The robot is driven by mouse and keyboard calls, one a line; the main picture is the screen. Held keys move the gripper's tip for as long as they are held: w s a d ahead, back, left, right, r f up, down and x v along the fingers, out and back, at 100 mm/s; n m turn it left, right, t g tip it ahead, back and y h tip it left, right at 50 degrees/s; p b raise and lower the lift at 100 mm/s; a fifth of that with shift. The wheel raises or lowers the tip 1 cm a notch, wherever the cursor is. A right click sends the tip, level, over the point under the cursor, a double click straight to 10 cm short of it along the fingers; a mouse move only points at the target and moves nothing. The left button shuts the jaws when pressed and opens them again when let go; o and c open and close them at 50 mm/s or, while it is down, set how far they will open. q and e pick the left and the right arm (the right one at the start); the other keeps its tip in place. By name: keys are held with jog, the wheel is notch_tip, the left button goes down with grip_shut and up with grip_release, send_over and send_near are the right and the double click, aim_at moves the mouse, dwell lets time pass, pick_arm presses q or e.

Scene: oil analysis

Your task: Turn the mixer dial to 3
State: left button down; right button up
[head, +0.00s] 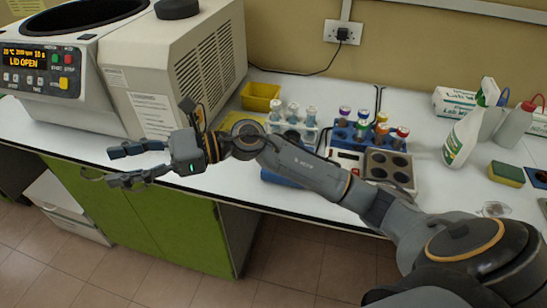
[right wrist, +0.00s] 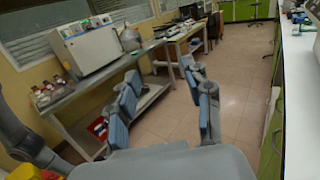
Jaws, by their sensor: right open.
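My right gripper (head: 120,166) is open and empty. It points left, in front of the bench edge and above the floor in the head view. Its two fingers also show apart in the right wrist view (right wrist: 165,100), with nothing between them. A small device with a white and red front panel (head: 345,158) and a grey block with round wells (head: 388,168) stands just behind my right forearm. I cannot tell whether it is the mixer, and no dial or numbers can be made out. A blue object (head: 280,180) is partly hidden under my forearm. My left gripper is not in view.
A large centrifuge (head: 130,75) with a lit display reading LID OPEN fills the left of the bench. A yellow bin (head: 260,96), a rack of capped vials (head: 368,133), spray bottles (head: 466,135) and a sponge (head: 506,174) stand further right. Green cabinets (head: 165,220) are below.

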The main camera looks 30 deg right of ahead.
jog(key=w+d+f+n+g+h, duration=0.3)
jog(key=d+f+n+h, duration=0.55)
jog(key=d+h, duration=0.35)
jog(key=d+r+n+g+h, duration=0.1)
jog(key=d+r+h, duration=0.15)
jog(key=d, duration=0.75)
jog(key=d+r+n+h, duration=0.1)
jog(key=d+h, duration=0.3)
jog(key=d, duration=0.7)
jog(key=shift+m, duration=0.25)
jog(key=f, duration=0.4)
jog(key=f+p, duration=0.1)
jog(key=f, duration=0.4)
jog(key=f+p, duration=0.1)
jog(key=f, duration=0.3)
jog(key=shift+s+a+f, duration=0.3)
jog(key=shift+a+f, duration=0.05)
jog(key=shift+c, duration=0.2)
grip_shut()
